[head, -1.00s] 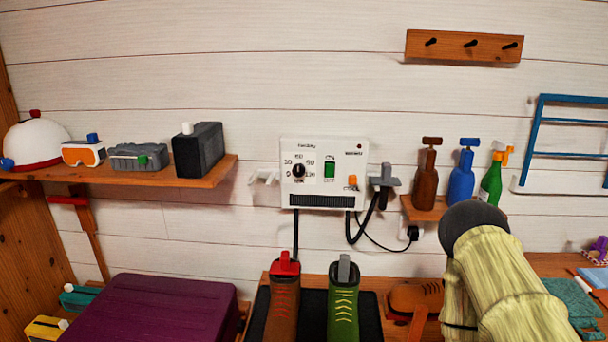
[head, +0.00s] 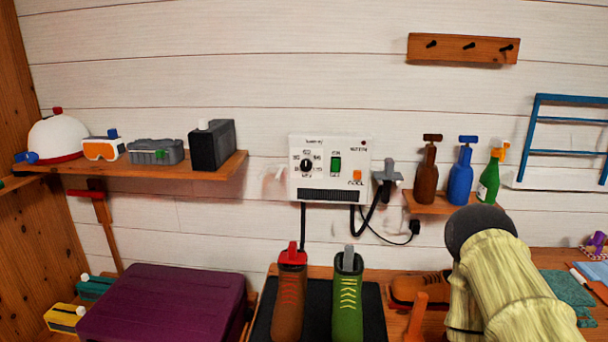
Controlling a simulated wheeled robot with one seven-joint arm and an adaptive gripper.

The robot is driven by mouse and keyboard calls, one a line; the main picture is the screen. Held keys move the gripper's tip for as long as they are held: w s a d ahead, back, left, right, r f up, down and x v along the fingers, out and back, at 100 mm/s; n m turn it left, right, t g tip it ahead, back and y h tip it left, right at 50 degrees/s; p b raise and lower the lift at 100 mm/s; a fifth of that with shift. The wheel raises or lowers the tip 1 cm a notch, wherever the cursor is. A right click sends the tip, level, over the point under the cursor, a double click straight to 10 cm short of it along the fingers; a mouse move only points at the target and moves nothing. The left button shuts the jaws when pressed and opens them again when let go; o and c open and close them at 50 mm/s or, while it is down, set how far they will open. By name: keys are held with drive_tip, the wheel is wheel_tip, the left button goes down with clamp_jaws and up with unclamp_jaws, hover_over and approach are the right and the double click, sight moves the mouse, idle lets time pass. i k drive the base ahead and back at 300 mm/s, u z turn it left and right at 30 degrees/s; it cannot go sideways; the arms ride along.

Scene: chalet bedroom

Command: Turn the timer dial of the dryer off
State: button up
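The dryer (head: 344,178) is a white box on the plank wall, near the middle of the head view. Its black timer dial (head: 307,165) sits on the left of its face, ringed by printed numbers. The dial's exact pointer setting is too small to read. A green switch (head: 336,164) and an orange button marked COOL (head: 357,176) are to the right of the dial. A grey nozzle on a black hose (head: 386,177) hangs at the dryer's right side. My arm, in a yellowish sleeve, shows at lower right; my gripper is not visible.
A wooden shelf (head: 205,185) with a helmet, goggles and boxes is on the left. Bottles (head: 461,175) stand on a small shelf to the right. Two boots (head: 348,300) stand on a black tray below the dryer. A purple case (head: 165,305) is at lower left.

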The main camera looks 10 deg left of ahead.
sight(306, 165)
drive_tip(key=k, duration=0.3)
drive_tip(key=u, duration=1)
drive_tip(key=i, duration=0.6)
drive_tip(key=u, duration=0.05)
